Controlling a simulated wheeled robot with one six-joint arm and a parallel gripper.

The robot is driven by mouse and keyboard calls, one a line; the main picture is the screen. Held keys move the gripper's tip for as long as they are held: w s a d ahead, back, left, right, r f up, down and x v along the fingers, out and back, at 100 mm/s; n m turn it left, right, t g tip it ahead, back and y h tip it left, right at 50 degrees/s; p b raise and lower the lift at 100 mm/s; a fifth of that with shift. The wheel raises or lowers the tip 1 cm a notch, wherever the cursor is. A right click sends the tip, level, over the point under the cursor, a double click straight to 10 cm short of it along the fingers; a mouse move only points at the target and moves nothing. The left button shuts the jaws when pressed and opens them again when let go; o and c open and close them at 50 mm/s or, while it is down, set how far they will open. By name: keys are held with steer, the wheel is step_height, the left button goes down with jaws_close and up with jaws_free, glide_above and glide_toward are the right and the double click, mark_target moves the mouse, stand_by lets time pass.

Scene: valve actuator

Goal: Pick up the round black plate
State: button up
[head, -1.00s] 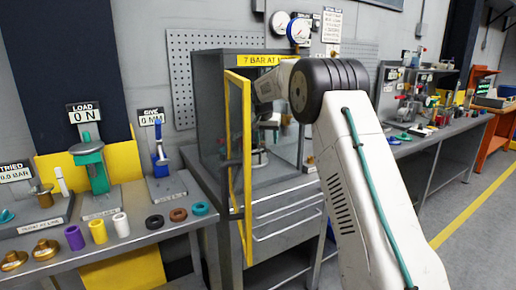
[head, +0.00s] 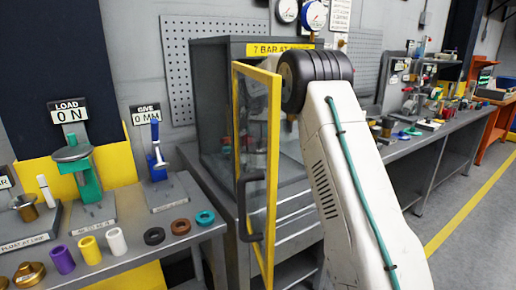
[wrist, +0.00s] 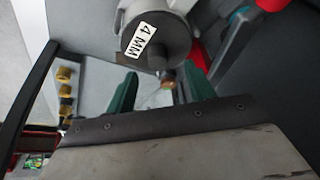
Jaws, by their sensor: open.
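A dark round plate-like disc (wrist: 155,42) with a white "4 MM" label fills the upper middle of the wrist view. A short stub and a brass-coloured bit show below it. My gripper (wrist: 160,78) has two green fingers, apart, one on each side below the disc. I see nothing clamped between them, and I cannot tell whether they touch the disc. In the head view, my gripper is hidden behind my arm and the cabinet door. A flat black ring (head: 154,236) lies on the left bench, with a hole in its middle.
The yellow-framed glass door (head: 272,170) of the grey cabinet (head: 215,95) stands open close to my arm. A brown ring (head: 180,227) and a teal ring (head: 204,218) lie on the left bench. In the wrist view, a red part (wrist: 272,5) is at upper right.

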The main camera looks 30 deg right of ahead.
steer(key=x, duration=0.5)
steer(key=shift+s+d+f, duration=0.1)
steer(key=shift+d+f, duration=0.05)
steer(key=shift+f, duration=0.1)
steer(key=shift+d, duration=0.1)
steer(key=c, duration=1.2)
steer(key=shift+o, duration=0.2)
